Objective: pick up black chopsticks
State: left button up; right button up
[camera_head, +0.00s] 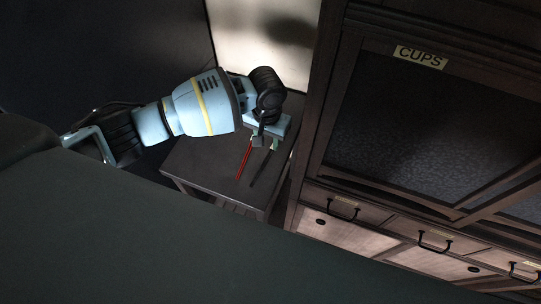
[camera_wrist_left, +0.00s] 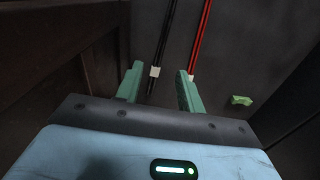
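The black chopsticks (camera_head: 264,168) lie on a small dark table (camera_head: 205,168), to the right of a red pair (camera_head: 242,163). My left gripper (camera_head: 266,142) is over the table at the upper end of both pairs. In the left wrist view its two green fingers (camera_wrist_left: 159,72) are apart and open. There the black chopsticks (camera_wrist_left: 164,38) run down between the fingers, with a small pale tag near the fingertips. The red chopsticks (camera_wrist_left: 201,36) pass beside the right finger. I cannot tell whether the fingers touch anything. My right gripper is not in view.
A dark cabinet labelled CUPS (camera_head: 420,57) stands close to the table's right, with handled drawers (camera_head: 343,208) below. A pale wall panel (camera_head: 262,45) is behind. A small green object (camera_wrist_left: 241,100) lies right of the fingers. The table's left part is clear.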

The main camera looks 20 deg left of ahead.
aim_at(268, 156)
pick_arm(q)
notch_tip(268, 156, down, 2)
jog(key=shift+f, duration=0.45)
notch_tip(268, 156, down, 4)
jog(key=shift+w+f+b, duration=0.15)
jog(key=shift+f+b, duration=0.1)
jog(key=shift+b, duration=0.45)
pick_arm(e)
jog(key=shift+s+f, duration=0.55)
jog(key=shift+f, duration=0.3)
pick_arm(q)
jog(key=shift+c, duration=0.5)
grip_shut()
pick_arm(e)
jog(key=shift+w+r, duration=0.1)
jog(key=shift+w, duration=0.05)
